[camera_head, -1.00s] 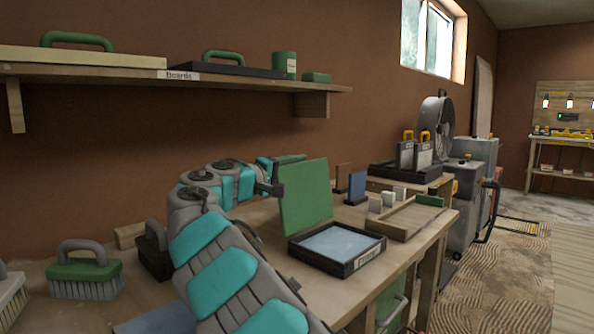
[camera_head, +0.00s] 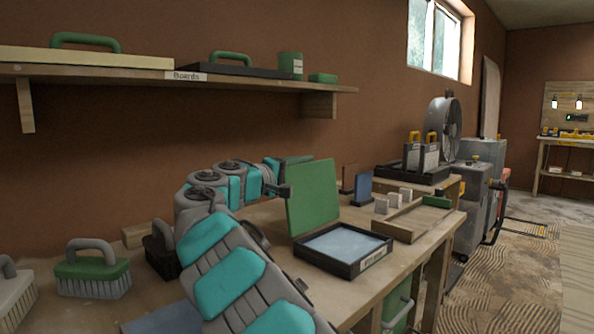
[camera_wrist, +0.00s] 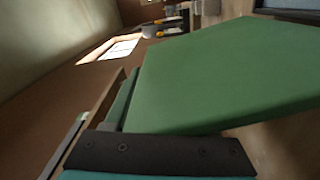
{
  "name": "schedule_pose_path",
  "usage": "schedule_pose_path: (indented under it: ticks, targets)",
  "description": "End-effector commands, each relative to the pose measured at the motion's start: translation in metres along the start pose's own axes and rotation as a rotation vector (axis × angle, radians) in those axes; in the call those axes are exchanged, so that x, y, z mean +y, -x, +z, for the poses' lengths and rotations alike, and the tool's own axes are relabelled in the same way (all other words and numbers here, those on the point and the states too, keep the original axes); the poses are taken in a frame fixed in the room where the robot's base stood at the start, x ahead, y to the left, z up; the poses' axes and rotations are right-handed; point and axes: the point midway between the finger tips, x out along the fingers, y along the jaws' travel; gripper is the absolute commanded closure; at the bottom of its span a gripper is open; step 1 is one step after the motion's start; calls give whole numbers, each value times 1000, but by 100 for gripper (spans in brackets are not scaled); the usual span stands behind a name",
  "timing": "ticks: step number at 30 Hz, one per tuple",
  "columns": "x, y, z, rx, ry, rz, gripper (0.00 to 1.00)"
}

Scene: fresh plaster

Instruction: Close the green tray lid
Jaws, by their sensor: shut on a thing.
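The green lid (camera_head: 314,196) stands close to upright at the back edge of the black tray (camera_head: 347,262), with the tray's pale blue inside open to view. My gripper (camera_head: 284,188) is at the lid's upper left edge, shut on it. In the wrist view the lid (camera_wrist: 220,80) spreads away from the dark gripper part (camera_wrist: 160,150) at the bottom. The fingertips are mostly hidden behind the lid and the wrist.
A wooden tray (camera_head: 408,234) with small pale blocks beside it is right of the black tray. A blue panel (camera_head: 362,187) stands behind. Brushes (camera_head: 92,268) sit at the left. A shelf (camera_head: 160,75) runs along the wall above.

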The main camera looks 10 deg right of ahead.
Motion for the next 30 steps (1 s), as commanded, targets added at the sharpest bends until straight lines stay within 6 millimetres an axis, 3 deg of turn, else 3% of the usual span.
schedule_pose_path:
  ticks: [1,20,21,23,30]
  targets:
    - [-4,-12,8,-22,2,-5,100]
    - [-5,-12,9,-25,4,-7,100]
    - [-5,-12,9,-24,3,-7,48]
    - [-5,-12,9,-25,4,-8,53]
    - [-5,-7,6,-17,3,-7,53]
